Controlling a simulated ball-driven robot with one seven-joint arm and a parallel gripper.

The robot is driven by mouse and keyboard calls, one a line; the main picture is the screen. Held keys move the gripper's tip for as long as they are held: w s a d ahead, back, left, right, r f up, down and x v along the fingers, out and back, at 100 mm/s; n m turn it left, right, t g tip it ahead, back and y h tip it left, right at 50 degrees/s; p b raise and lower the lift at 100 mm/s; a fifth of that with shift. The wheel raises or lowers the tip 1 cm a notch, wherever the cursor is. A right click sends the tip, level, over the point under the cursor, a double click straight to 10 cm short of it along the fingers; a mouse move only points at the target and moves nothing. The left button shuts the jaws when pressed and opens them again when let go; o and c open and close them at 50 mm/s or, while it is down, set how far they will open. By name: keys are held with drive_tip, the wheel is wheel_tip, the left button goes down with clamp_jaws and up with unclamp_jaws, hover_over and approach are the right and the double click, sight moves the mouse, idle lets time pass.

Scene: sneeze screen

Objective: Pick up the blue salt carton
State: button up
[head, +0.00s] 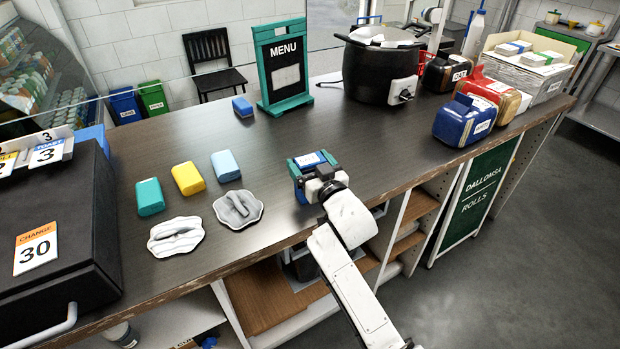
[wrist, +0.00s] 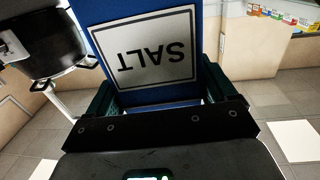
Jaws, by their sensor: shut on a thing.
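The blue salt carton (wrist: 158,92) fills the middle of the wrist view, with its silver SALT label upside down. My gripper (wrist: 160,100) is shut on it, with a dark green finger against each side. In the head view the carton (head: 313,158) shows as a small blue block with a pale label, close to the counter's front edge. My gripper (head: 312,170) partly covers it there. I cannot tell whether the carton touches the counter or hangs just above it.
The dark counter (head: 300,120) has free room behind my gripper. A menu stand (head: 282,65), black pot (head: 378,68) and blue canister (head: 464,120) stand further away.

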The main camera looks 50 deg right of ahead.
drive_tip(key=shift+c, duration=1.2)
drive_tip(key=shift+r, duration=0.1)
drive_tip(key=shift+r, duration=0.55)
wheel_tip(320, 180, up, 2)
drive_tip(key=shift+r+p, duration=0.25)
drive_tip(key=shift+p, duration=0.15)
drive_tip(key=s+d+r+b, duration=0.2)
drive_tip(key=s+r, duration=0.7)
drive_tip(key=s, duration=0.4)
drive_tip(key=shift+s+d+r, duration=0.15)
drive_tip(key=shift+s+d, duration=0.05)
drive_tip(key=shift+s, duration=0.2)
